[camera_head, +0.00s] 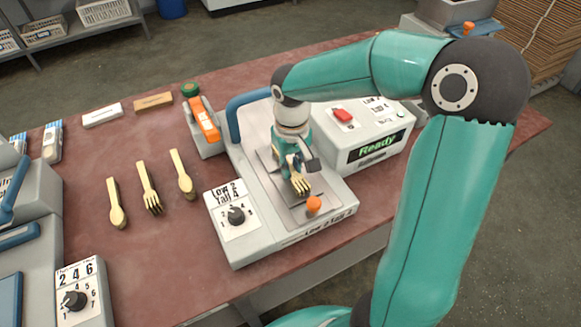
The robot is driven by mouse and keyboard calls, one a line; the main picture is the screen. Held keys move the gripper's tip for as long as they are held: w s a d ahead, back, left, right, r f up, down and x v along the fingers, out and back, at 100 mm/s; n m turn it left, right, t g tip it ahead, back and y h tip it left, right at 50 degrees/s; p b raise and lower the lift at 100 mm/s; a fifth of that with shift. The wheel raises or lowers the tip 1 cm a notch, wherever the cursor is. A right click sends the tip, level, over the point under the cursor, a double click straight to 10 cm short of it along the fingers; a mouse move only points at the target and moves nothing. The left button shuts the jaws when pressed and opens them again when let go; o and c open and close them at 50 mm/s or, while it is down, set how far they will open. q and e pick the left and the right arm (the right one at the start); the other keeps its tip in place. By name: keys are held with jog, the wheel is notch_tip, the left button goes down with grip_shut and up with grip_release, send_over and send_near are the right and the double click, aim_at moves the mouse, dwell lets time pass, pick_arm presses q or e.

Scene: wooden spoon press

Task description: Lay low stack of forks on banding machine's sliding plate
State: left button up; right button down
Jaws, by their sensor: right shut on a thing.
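The banding machine (238,250) stands on the table, with a dial at its left front and a blue handle (248,100) behind. Its sliding plate (322,211) is a grey metal plate with an orange knob at its front. My right gripper (302,168) is over the plate, pointing down, shut on the stack of forks (299,185). The tines show below the fingers, over the plate. The gripper hides the rest of the stack, and I cannot tell whether it touches the plate. My left gripper is not in view.
A box with a red button and a "Ready" display (376,148) stands right of the plate. A tape dispenser (204,122) is at the left. Another machine with a dial (80,295) is at the left edge.

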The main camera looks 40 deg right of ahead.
aim_at(292, 168)
jog(key=shift+f, duration=0.2)
jog(key=c, duration=1.1)
grip_release()
notch_tip(292, 168, up, 12)
jog(key=shift+r+p, duration=0.1)
jog(key=shift+p, duration=0.4)
